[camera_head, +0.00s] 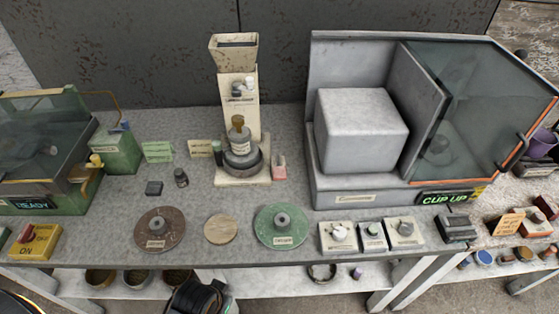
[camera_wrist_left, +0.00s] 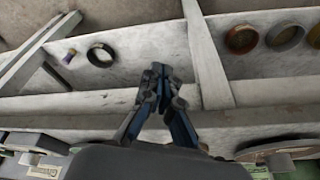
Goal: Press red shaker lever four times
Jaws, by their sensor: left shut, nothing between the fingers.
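A small pinkish-red block (camera_head: 279,168) stands at the right foot of the cream dispenser tower (camera_head: 239,100); I cannot tell if it is the shaker lever. A red-orange piece also sits on the yellow ON box (camera_head: 36,241) at the far left, its form unclear. My left gripper (camera_head: 197,297) is at the bottom of the head view, in front of the table's front edge and far from both. In the left wrist view its fingertips (camera_wrist_left: 159,72) are together and empty, over the lower shelf. My right gripper is not in view.
Along the table front lie a brown disc (camera_head: 160,228), a wooden disc (camera_head: 221,229), a green disc (camera_head: 281,226) and several small switch boxes. A grey cabinet (camera_head: 340,198) fills the back right. A green machine (camera_head: 40,150) stands left. Bowls sit on the lower shelf (camera_wrist_left: 130,55).

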